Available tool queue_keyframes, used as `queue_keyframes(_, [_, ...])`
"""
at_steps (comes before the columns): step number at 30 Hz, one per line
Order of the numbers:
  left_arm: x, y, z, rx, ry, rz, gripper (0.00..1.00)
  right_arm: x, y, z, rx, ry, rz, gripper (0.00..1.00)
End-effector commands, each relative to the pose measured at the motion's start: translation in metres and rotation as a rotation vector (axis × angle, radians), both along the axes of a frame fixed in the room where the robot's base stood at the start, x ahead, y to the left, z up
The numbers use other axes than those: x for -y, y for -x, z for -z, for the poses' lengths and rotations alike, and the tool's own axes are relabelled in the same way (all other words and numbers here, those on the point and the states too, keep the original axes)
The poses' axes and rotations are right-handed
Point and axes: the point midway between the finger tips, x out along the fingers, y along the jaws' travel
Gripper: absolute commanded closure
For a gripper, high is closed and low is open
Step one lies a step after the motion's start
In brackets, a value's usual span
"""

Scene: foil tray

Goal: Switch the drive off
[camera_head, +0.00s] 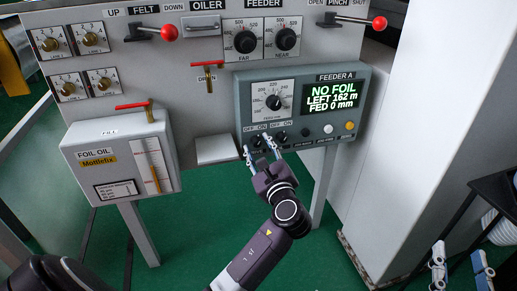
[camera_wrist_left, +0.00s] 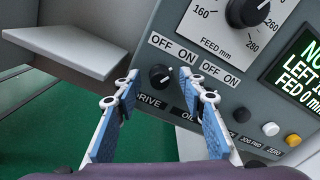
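The drive switch is a small black knob (camera_wrist_left: 160,77) on the grey Feeder A panel, with OFF printed above left, ON above right and DRIVE below. Its small white mark seems to lean toward ON. My left gripper (camera_wrist_left: 159,77) is open, with one fingertip on each side of the knob; I cannot tell whether either touches it. In the head view my left gripper (camera_head: 258,147) is at the panel's lower left. My right gripper (camera_head: 459,251) is open and empty at the lower right, away from the panel.
A second OFF/ON knob (camera_head: 282,137) sits just right of the drive knob; a finger partly covers it in the wrist view. The display (camera_head: 332,96) reads NO FOIL. A grey ledge (camera_wrist_left: 80,45) juts out at left. Several buttons (camera_head: 328,129) line the panel's lower right.

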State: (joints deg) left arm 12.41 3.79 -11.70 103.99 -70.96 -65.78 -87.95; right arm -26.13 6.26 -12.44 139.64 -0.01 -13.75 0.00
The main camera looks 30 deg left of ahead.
Motion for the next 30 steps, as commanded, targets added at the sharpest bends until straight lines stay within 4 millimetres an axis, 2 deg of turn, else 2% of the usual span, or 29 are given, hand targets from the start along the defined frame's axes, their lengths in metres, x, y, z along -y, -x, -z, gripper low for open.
queue_keyframes(8, [-0.0012,-0.0009,-0.0002,0.0,0.0,0.0,0.62,-0.0003,0.0002,-0.0019,0.008,-0.002,0.0,0.6])
queue_keyframes(19, [-0.0009,-0.0008,0.0001,0.0,0.0,-0.001,1.0,-0.0002,0.0002,-0.0018,0.008,-0.002,0.0,0.6])
queue_keyframes(30, [-0.0012,-0.0003,0.0003,0.043,0.04,-0.002,1.0,-0.0001,-0.0009,0.0035,-0.022,0.006,0.0,0.6])
